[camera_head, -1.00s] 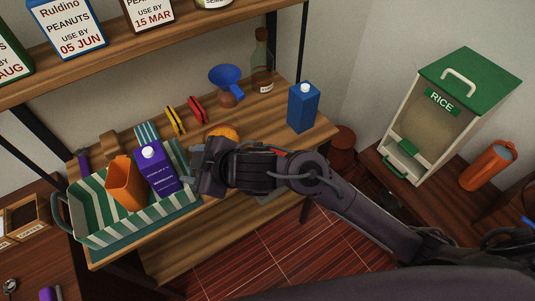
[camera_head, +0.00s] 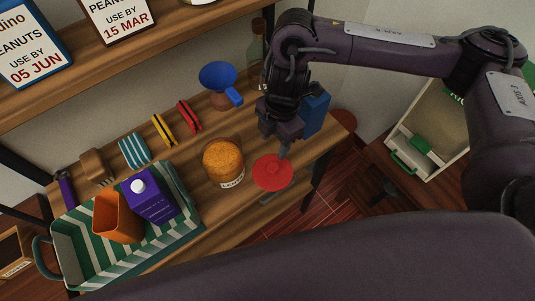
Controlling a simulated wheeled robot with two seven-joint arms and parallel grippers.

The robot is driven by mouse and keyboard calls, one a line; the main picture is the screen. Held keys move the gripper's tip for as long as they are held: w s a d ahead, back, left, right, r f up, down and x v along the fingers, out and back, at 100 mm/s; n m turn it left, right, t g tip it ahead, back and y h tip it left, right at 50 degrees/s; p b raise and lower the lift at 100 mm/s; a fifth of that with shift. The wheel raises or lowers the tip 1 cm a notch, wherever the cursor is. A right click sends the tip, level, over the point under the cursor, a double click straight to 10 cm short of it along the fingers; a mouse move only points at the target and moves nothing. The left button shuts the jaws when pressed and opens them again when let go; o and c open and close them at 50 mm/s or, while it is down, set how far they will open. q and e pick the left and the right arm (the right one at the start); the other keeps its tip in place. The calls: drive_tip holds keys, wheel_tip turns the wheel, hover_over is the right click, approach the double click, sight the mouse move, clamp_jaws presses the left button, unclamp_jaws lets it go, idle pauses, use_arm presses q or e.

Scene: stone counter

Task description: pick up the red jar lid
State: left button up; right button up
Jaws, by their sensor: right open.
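My right gripper (camera_head: 283,150) is open, pointing down just above and behind the lid's far right edge. From this view I cannot tell whether a finger touches the lid. My left gripper is not in view.
A striped basket (camera_head: 78,257) holds an orange cup (camera_head: 117,217) and a purple carton (camera_head: 150,198). A blue funnel (camera_head: 217,76), red clip (camera_head: 188,115) and yellow clip (camera_head: 163,131) are behind. A blue carton (camera_head: 316,113) stands right of the gripper.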

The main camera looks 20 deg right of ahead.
sight(273, 166)
drive_tip(key=shift+s+a+f, duration=0.15)
drive_tip(key=shift+s+f, duration=0.5)
drive_tip(key=shift+s, duration=0.3)
drive_tip(key=shift+s+a+f, duration=0.15)
drive_tip(key=shift+s+f, duration=0.15)
drive_tip(key=shift+f, duration=0.35)
drive_tip(key=shift+s+a+f, duration=0.1)
drive_tip(key=shift+s+f, duration=0.2)
drive_tip(key=shift+f, duration=0.3)
drive_tip(key=shift+w+a+f+b, duration=0.1)
drive_tip(key=shift+f+b, duration=0.05)
drive_tip(key=shift+f, duration=0.45)
drive_tip(key=shift+w+f+b, duration=0.1)
drive_tip(key=shift+f+b, duration=0.05)
drive_tip(key=shift+f, duration=0.4)
drive_tip(key=shift+s+f, duration=0.15)
drive_tip(key=shift+f, duration=0.1)
drive_tip(key=c, duration=1.1)
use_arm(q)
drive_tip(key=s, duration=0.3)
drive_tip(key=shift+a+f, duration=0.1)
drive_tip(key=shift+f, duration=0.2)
use_arm(e)
drive_tip(key=shift+o, duration=0.2)
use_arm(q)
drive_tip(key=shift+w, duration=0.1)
use_arm(e)
drive_tip(key=shift+r, duration=0.15)
